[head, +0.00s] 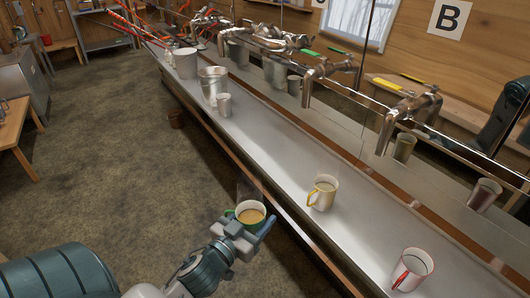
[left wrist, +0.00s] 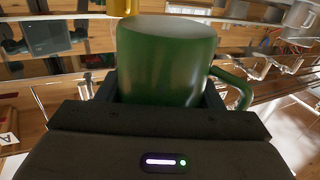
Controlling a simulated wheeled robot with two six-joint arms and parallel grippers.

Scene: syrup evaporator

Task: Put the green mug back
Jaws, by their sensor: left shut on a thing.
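The green mug (head: 250,213) is held upright by my left gripper (head: 246,230), in front of the counter's near edge in the head view. Light brown liquid shows inside it. In the left wrist view the green mug (left wrist: 168,62) fills the middle between the fingers, with its handle to the right. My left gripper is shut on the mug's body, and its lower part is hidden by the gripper. My right gripper is not in view.
A long metal counter (head: 270,150) runs diagonally under a row of taps (head: 310,85). A yellow-handled mug (head: 322,193) and a red-handled mug (head: 412,270) stand on it. Metal pails (head: 212,82) and a grey mug (head: 224,105) stand farther back. Counter between grey and yellow mugs is clear.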

